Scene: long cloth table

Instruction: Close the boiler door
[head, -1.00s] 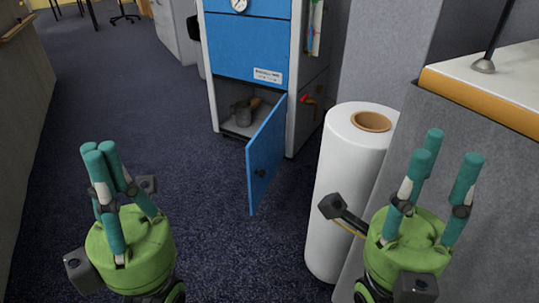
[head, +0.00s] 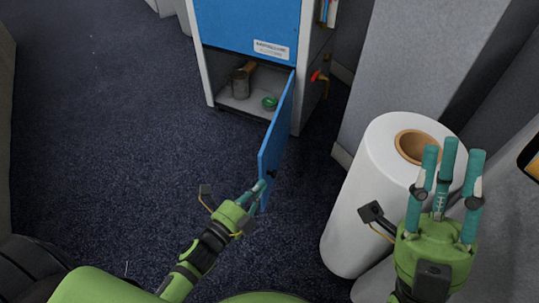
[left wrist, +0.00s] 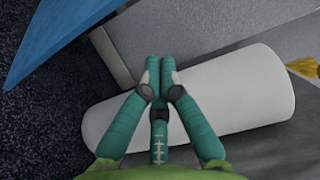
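The blue boiler door (head: 276,140) stands open at the lower compartment of the boiler cabinet, swung out toward me. A dark knob shows low on it. My left gripper (head: 261,190) is at the door's lower free edge in the head view; I cannot tell if it touches. Its fingers are drawn together and empty in the left wrist view (left wrist: 160,72), with the blue door (left wrist: 65,35) at upper left. My right gripper (head: 447,185) has its fingers apart and empty, in front of the white roll.
The boiler cabinet (head: 241,28) has a metal mug (head: 239,83) and a small green item (head: 270,102) inside its open compartment. A large white roll (head: 375,190) stands right of the door. Dark carpet (head: 110,140) is clear to the left.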

